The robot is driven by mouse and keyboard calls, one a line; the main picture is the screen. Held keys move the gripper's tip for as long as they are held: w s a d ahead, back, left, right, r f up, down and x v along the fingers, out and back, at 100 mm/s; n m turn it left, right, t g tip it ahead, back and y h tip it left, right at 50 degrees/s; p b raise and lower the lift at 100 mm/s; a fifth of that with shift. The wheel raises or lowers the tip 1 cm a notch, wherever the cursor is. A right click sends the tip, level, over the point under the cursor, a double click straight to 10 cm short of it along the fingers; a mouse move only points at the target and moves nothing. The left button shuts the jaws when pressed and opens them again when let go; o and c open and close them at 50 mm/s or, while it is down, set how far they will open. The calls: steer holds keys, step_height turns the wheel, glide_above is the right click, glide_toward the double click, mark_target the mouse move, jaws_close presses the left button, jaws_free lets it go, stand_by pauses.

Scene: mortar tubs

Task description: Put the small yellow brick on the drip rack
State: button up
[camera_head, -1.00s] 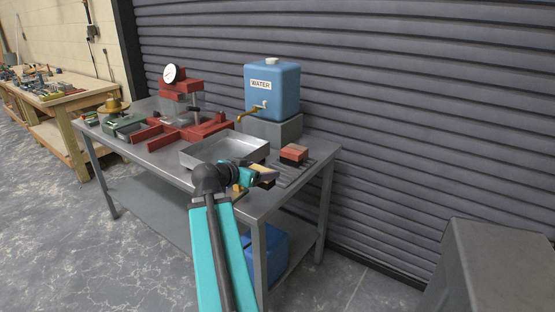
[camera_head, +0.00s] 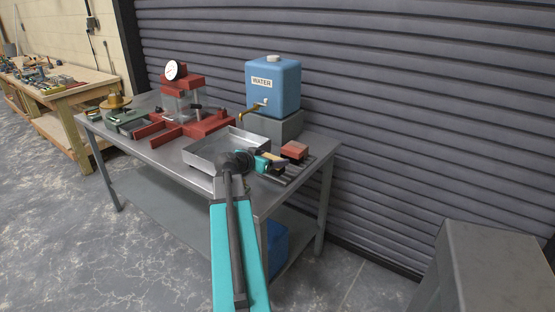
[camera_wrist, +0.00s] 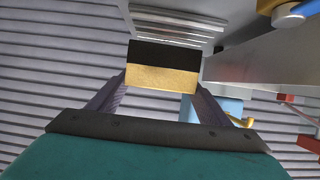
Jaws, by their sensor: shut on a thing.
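The small yellow brick (camera_wrist: 162,78) is between the two fingers of my gripper (camera_wrist: 160,98) in the wrist view, with a dark band across its far half. In the head view my gripper (camera_head: 270,161) holds the brick (camera_head: 275,157) at the near left side of the drip rack (camera_head: 291,174). The rack's slats (camera_wrist: 175,24) lie beyond the brick in the wrist view. I cannot tell whether the brick touches the rack.
A red brick (camera_head: 295,149) sits at the rack's far part. A metal tray (camera_head: 205,158) stands close left of the gripper. The blue water tank (camera_head: 273,88) with a brass tap is behind on a grey block. A red press (camera_head: 183,98) stands further left.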

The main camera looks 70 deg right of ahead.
mark_target(277, 158)
steer(key=shift+d+f+p, duration=0.15)
steer(key=shift+d+p, duration=0.2)
steer(key=shift+d, duration=1.6)
steer(key=shift+d, duration=0.1)
steer(key=shift+d, duration=0.25)
steer(key=shift+d+f+p, duration=0.15)
steer(key=shift+f+p, duration=0.2)
steer(key=shift+f, duration=0.3)
steer(key=shift+d+f+p, duration=0.15)
steer(key=shift+f+p, duration=0.15)
steer(key=shift+f, duration=0.85)
steer(key=shift+f, duration=0.15)
steer(key=o, duration=1.4)
steer(key=shift+c, duration=0.2)
steer(key=shift+r, duration=0.2)
